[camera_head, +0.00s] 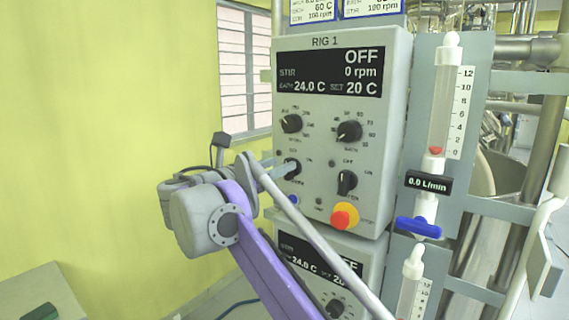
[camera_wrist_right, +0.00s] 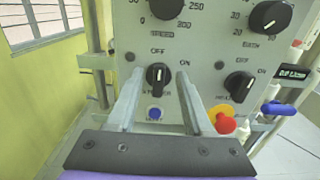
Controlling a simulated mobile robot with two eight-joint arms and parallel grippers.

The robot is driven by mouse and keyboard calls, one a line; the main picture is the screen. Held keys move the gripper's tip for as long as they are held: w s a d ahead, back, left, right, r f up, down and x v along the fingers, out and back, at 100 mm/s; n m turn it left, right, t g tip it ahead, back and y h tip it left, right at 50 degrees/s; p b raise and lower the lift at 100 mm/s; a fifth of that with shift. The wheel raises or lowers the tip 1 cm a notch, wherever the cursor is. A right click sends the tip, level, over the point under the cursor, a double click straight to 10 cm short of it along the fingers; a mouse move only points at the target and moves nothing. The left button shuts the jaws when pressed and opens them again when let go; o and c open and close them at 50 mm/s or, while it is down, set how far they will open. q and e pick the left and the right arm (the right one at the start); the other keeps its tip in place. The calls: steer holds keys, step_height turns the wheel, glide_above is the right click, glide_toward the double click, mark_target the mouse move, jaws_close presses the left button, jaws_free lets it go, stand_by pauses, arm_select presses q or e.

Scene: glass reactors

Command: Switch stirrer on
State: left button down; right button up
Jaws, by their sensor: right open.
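The RIG 1 control box (camera_head: 393,150) has a display (camera_head: 330,72) reading OFF, STIR 0 rpm. The black lower-left switch knob (camera_wrist_right: 158,76) has OFF marked above it and ON to its upper right; its pointer appears turned up towards OFF. It also shows in the head view (camera_head: 293,167), partly covered by a finger. My right gripper (camera_wrist_right: 159,88) is open, with one finger on each side of this knob. I cannot tell whether the fingers touch it. The label below the knob is partly hidden. My left gripper is not in view.
A similar switch knob (camera_head: 347,182) marked HEATER sits to the right, above a red and yellow stop button (camera_head: 345,216). Two dials sit above. A flow meter with a blue valve handle (camera_head: 418,227) stands right of the box. A second control box (camera_head: 322,262) is below.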

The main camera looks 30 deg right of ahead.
steer(key=shift+x, duration=1.5)
steer(key=shift+c, duration=0.3)
